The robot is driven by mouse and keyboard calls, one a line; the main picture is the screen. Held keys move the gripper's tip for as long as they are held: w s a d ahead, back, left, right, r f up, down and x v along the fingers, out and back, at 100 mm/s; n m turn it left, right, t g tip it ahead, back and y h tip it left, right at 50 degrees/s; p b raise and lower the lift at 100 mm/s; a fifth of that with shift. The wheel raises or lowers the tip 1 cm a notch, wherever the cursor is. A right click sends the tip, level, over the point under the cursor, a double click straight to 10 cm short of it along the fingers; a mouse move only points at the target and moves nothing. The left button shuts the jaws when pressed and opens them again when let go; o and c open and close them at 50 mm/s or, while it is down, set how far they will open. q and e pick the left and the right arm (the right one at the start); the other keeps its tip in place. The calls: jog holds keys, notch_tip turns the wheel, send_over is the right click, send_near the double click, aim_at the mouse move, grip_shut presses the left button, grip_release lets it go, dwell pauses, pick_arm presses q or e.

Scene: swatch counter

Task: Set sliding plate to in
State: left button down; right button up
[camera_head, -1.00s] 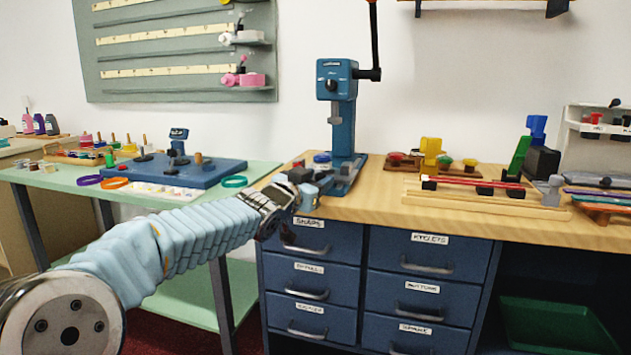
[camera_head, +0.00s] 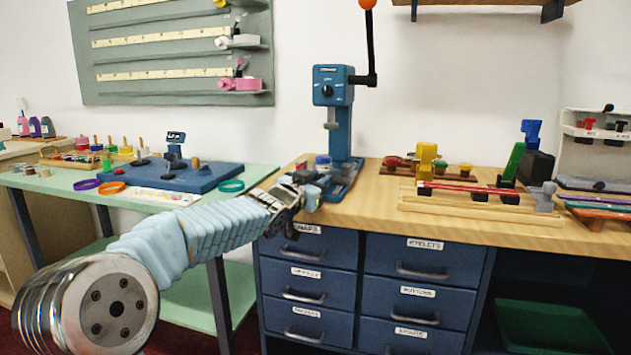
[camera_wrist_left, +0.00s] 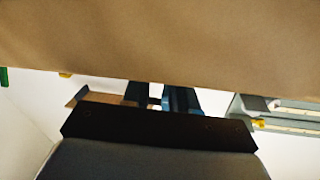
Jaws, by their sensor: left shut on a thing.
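The blue press (camera_head: 339,130) stands upright on the wooden counter, with its lever arm raised at the right. Its blue base (camera_head: 345,182) reaches toward the counter's front edge. My left gripper (camera_head: 303,188) is at the front left of this base, shut on a small blue part that I take to be the sliding plate (camera_head: 311,198). The fingers hide most of the plate, so how far it sits in cannot be told. The left wrist view shows a dark gripper body (camera_wrist_left: 155,128) and a strip of blue (camera_wrist_left: 180,100) beyond it. My right gripper is not in view.
The wooden counter (camera_head: 380,210) holds a rack with a red rod (camera_head: 465,187) and small coloured tools at right. Blue drawers (camera_head: 310,250) lie below. A green side table (camera_head: 60,180) with a blue board (camera_head: 190,178) stands at left.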

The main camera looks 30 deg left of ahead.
pick_arm(q)
jog(key=c, duration=0.9)
grip_release()
jog(key=shift+s, duration=0.2)
jog(key=s, duration=1.3)
jog(key=shift+s+d, duration=0.25)
jog(key=shift+d, duration=0.05)
